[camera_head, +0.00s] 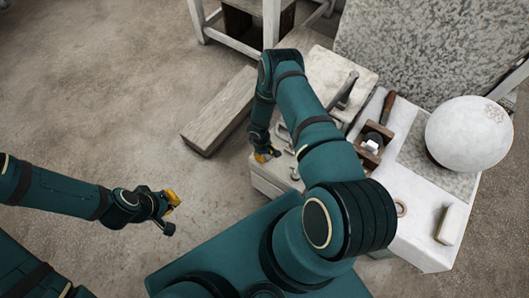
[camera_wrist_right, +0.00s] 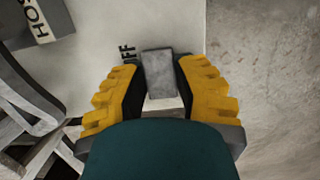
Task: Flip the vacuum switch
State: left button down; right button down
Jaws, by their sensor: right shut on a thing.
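The vacuum switch shows in the right wrist view as a grey block-like lever (camera_wrist_right: 158,72) on a pale panel (camera_wrist_right: 95,50). Dark letters ending in "FF" stand just left of it. My right gripper (camera_wrist_right: 160,88), with yellow ridged pads, is shut on the lever, one finger on each side. In the head view my right gripper (camera_head: 266,154) is at the left side of a pale box-like unit, and the switch cannot be made out there. My left gripper (camera_head: 170,207) hangs over bare floor at the left, and its finger gap is too small to judge.
A white sphere (camera_head: 468,133) rests on the right of the work surface. A wooden plane-like tool (camera_head: 373,145) and a pale block (camera_head: 452,224) lie nearby. A wooden beam (camera_head: 222,110) lies on the floor. Open floor lies to the left.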

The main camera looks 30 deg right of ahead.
jog(key=shift+s+t+p, duration=0.1)
jog(key=shift+t+p, duration=0.25)
jog(key=shift+t, duration=0.05)
jog(key=c, duration=0.7)
grip_release()
jog(key=shift+o, duration=0.2)
notch_tip(320, 180, up, 12)
jog(key=shift+w, duration=0.4)
jog(key=shift+a, duration=0.1)
